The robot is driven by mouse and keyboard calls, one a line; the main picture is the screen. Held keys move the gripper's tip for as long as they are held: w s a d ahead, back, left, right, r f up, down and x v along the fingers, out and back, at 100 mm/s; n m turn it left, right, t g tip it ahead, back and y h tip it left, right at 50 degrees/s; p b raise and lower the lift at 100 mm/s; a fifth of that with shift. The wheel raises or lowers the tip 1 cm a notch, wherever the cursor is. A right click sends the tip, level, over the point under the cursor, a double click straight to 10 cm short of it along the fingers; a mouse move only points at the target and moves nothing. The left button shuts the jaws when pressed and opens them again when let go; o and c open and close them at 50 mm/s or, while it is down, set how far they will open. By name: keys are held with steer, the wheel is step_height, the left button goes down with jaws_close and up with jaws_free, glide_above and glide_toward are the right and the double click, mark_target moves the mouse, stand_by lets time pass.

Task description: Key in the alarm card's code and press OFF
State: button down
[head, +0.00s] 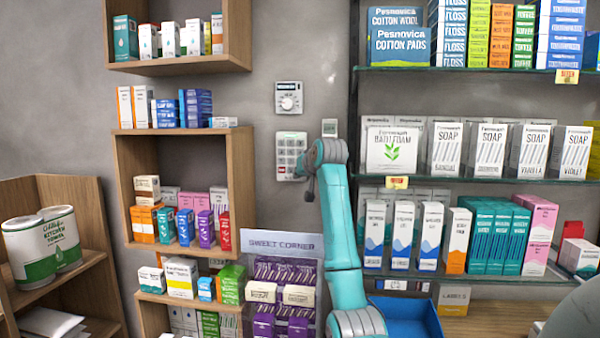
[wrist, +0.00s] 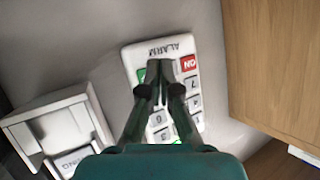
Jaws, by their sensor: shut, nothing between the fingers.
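The alarm keypad (head: 291,156) is a white panel on the grey wall, with a red key at its lower left in the head view. In the wrist view the keypad (wrist: 183,50) is upside down, with ALARM lettering, a red key (wrist: 188,64), a partly hidden green key (wrist: 142,75) and number keys. My gripper (wrist: 160,70) is shut and empty, its tips over the keypad between the red and green keys. They hide the middle keys. I cannot tell whether they touch. In the head view my gripper (head: 301,174) is at the keypad's right edge. I see no readable code.
A white dial unit (head: 289,97) hangs above the keypad. A wooden shelf (head: 245,185) stands close on the left, and dark shelving with stock (head: 450,182) on the right. A white boxy unit (wrist: 58,125) shows in the wrist view.

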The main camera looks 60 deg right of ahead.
steer(key=shift+s+a, duration=0.35)
steer(key=shift+a, duration=0.45)
steer(key=shift+s+a, duration=0.3)
steer(key=shift+a, duration=0.45)
steer(key=shift+s+a, duration=0.35)
steer(key=shift+a, duration=0.45)
